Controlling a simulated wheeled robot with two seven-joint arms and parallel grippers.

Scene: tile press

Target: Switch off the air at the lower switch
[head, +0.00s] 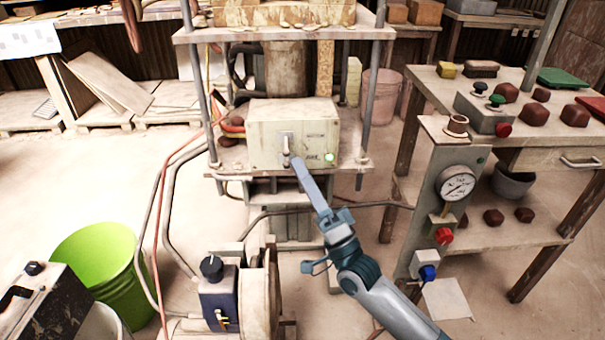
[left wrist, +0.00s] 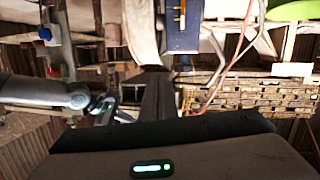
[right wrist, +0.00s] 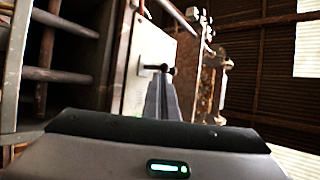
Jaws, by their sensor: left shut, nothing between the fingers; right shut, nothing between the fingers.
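The lever switch (head: 286,143) sits on a small plate on the front of a cream box (head: 263,130) on the press's lower shelf. A green lamp (head: 329,157) glows at the box's lower right. My right gripper (head: 294,162) is shut and empty, its fingertips right at the lever's lower end. In the right wrist view the lever (right wrist: 155,68) sticks out from its plate, just above the shut fingertips (right wrist: 161,76); I cannot tell whether they touch. My left gripper shows only in the left wrist view (left wrist: 159,74), shut and empty.
A gauge post (head: 456,183) with red and blue knobs stands right of the press, by a workbench (head: 432,92). A blue box with a black knob (head: 217,295) stands low in front. A green bucket (head: 103,265) is at left. Hoses run beside the press.

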